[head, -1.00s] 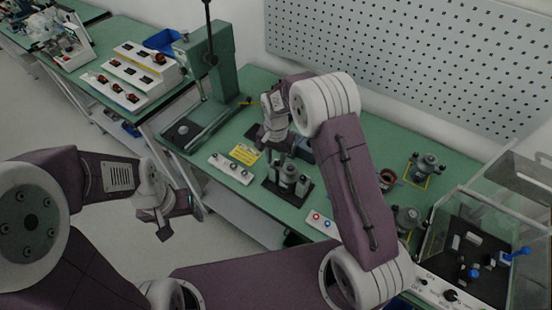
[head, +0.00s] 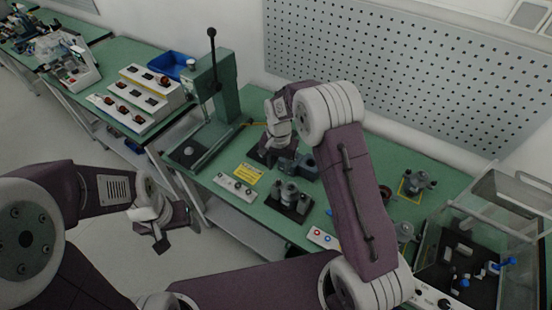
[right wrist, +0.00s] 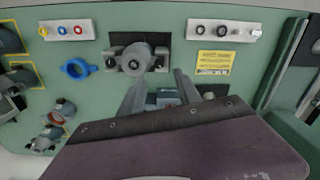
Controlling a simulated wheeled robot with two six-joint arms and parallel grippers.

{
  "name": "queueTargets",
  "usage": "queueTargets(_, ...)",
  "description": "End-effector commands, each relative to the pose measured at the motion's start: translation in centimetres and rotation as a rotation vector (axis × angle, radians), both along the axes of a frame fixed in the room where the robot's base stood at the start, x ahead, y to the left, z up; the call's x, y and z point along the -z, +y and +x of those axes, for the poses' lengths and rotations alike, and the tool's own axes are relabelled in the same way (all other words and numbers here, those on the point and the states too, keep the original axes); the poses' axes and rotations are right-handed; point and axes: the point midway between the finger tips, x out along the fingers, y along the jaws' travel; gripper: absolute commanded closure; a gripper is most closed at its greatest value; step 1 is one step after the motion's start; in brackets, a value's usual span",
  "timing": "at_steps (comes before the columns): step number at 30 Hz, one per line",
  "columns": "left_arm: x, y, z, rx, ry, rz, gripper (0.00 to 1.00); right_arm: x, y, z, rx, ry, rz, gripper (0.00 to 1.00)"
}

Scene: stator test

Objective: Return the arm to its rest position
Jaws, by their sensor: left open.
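My left arm comes in from the left, and its gripper (head: 165,228) hangs open and empty over the floor, clear of the bench. My right arm arches over the green bench. Its gripper (head: 282,150) points down over the back middle of the bench, behind the black-based fixture (head: 290,197). In the right wrist view the two fingers (right wrist: 160,80) are spread apart, with no part clearly clamped between them. A grey-blue object (right wrist: 166,98) shows beyond the fingers, partly hidden by my own wrist.
A green lever press (head: 213,95) stands left of my right gripper. A clear-walled test box (head: 480,235) stands at the right. A blue ring (right wrist: 75,68) and several motor parts lie on the bench. A pegboard wall (head: 400,75) closes off the back.

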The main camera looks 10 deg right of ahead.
Motion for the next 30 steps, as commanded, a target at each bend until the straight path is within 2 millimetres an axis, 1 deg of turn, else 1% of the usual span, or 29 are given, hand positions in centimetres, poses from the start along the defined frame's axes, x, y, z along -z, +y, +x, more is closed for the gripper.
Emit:
queueTargets(5, 0.0, 0.0, 0.0, 0.0, 0.0, 0.0, 0.29, 0.0, 0.0, 0.0, 0.0, 0.0, 0.0, 0.6)
queueTargets(7, 0.4, 0.0, 0.0, 0.0, 0.0, 0.0, 0.29, 0.1, -0.2, 0.2, 0.006, -0.009, 0.002, 0.6)
queueTargets(8, 0.6, 0.0, 0.0, 0.0, 0.0, 0.0, 0.29, -0.4, -0.3, 0.6, 0.01, -0.025, 0.004, 0.6)
queueTargets(9, 0.9, 0.0, 0.0, 0.0, 0.0, 0.0, 0.29, -1.5, -0.6, 1.2, 0.017, -0.056, 0.008, 0.6)
queueTargets(10, 1.3, 0.0, 0.0, 0.0, 0.0, 0.0, 0.29, -2.4, -0.9, 1.4, 0.025, -0.079, 0.011, 0.6)
queueTargets(11, 1.7, 0.0, 0.0, 0.0, 0.0, 0.0, 0.29, -3.3, -1.3, 1.1, 0.034, -0.093, 0.013, 0.6)
queueTargets(12, 2.2, 0.0, 0.0, 0.0, 0.0, 0.0, 0.29, -4.3, -1.9, 0.1, 0.048, -0.106, 0.014, 0.6)
queueTargets(14, 3.1, 0.0, 0.0, 0.0, 0.0, 0.0, 0.29, -5.4, -3.0, -2.4, 0.051, -0.122, 0.016, 0.6)
queueTargets(15, 3.6, 0.0, 0.0, 0.0, 0.0, 0.0, 0.29, -5.8, -3.6, -4.5, 0.03, -0.13, 0.016, 0.6)
queueTargets(17, 4.1, 0.0, 0.0, 0.0, 0.0, 0.0, 0.29, -5.8, -4.4, -7.9, -0.025, -0.138, 0.013, 0.6)
queueTargets(18, 4.4, 0.0, 0.0, 0.0, 0.0, 0.0, 0.29, -5.5, -4.7, -10.2, -0.075, -0.139, 0.012, 0.6)
queueTargets(20, 4.6, 0.0, 0.0, 0.0, 0.0, 0.0, 0.29, -4.8, -5.1, -13.5, -0.159, -0.135, 0.005, 0.6)
queueTargets(21, 4.6, 0.0, 0.0, 0.0, 0.0, 0.0, 0.29, -4.2, -5.3, -15.6, -0.219, -0.127, 0.003, 0.6)
queueTargets(24, 4.4, 0.0, 0.0, 0.0, 0.0, 0.0, 0.29, -2.4, -5.3, -19.6, -0.378, -0.083, 0.002, 0.6)
queueTargets(25, 4.4, 0.0, 0.0, 0.0, 0.0, 0.0, 0.29, -2.0, -5.3, -20.0, -0.424, -0.079, 0.001, 0.6)
queueTargets(27, 4.4, 0.0, 0.0, 0.0, 0.0, 0.0, 0.29, -2.1, -5.3, -19.4, -0.493, -0.103, -0.008, 0.6)
queueTargets(30, 4.4, 0.0, 0.0, 0.0, 0.0, 0.0, 0.29, -2.1, -5.3, -19.3, -0.524, -0.105, -0.01, 0.6)
